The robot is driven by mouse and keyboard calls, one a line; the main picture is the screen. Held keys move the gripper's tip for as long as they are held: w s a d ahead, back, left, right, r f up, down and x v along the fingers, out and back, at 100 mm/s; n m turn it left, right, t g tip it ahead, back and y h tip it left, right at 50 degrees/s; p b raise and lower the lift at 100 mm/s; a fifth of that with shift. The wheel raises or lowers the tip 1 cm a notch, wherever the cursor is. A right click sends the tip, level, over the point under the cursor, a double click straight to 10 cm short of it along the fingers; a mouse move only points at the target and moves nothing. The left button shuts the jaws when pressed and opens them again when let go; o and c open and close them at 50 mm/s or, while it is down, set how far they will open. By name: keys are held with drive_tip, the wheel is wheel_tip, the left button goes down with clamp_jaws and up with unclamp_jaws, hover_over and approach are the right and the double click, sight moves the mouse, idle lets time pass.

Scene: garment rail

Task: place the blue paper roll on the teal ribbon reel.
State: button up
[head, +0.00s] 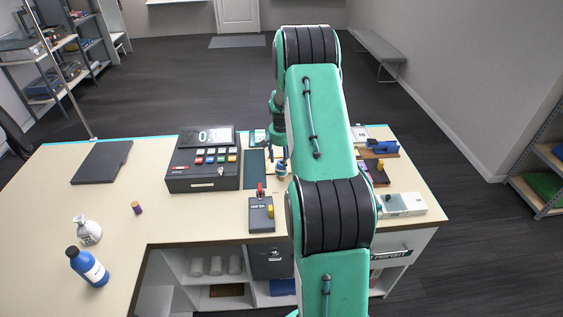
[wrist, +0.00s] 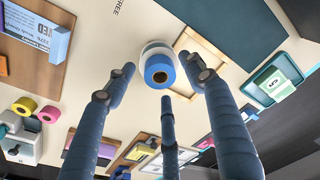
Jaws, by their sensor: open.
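The blue paper roll (wrist: 160,71), a blue ring around a brown core, stands end-up between the spread fingers of my gripper (wrist: 162,78) in the wrist view. A pale round piece (wrist: 156,47) shows just under it; I cannot tell whether this is part of the teal ribbon reel. No clearly teal reel shows elsewhere. The gripper is open, with visible gaps between its fingertips and the roll. In the head view the roll (head: 282,167) is a small blue spot beside my arm, which hides much of that area.
A light wooden frame (wrist: 185,42) lies close beside the roll. Yellow (wrist: 27,105) and pink (wrist: 49,113) rolls lie farther off. The counter's left part is mostly clear.

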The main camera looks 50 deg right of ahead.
sight(281, 164)
wheel_tip(281, 164, up, 11)
drive_tip(key=shift+s+a, duration=0.3)
drive_tip(key=shift+a, duration=0.1)
drive_tip(key=shift+a, duration=0.1)
idle(0.7)
drive_tip(key=s+a+r+n+t, duration=0.1)
drive_tip(key=a+r+n, duration=0.1)
drive_tip(key=a+r, duration=0.7)
drive_tip(key=s+a+r+n+t, duration=0.15)
drive_tip(key=a+r, duration=0.45)
drive_tip(key=a, duration=0.6)
drive_tip(key=s+a+r+n, duration=0.2)
drive_tip(key=a+r, duration=0.6)
drive_tip(key=a, duration=0.2)
drive_tip(key=s+a+r+n+t, duration=0.2)
drive_tip(key=s+a+n, duration=0.4)
drive_tip(key=s+a, duration=1.6)
drive_tip(key=shift+s+a+r+y, duration=0.2)
drive_tip(key=shift+s+a+y, duration=0.05)
drive_tip(key=shift+s+y, duration=0.15)
drive_tip(key=shift+w+n+t, duration=0.1)
drive_tip(key=shift+n+t, duration=0.15)
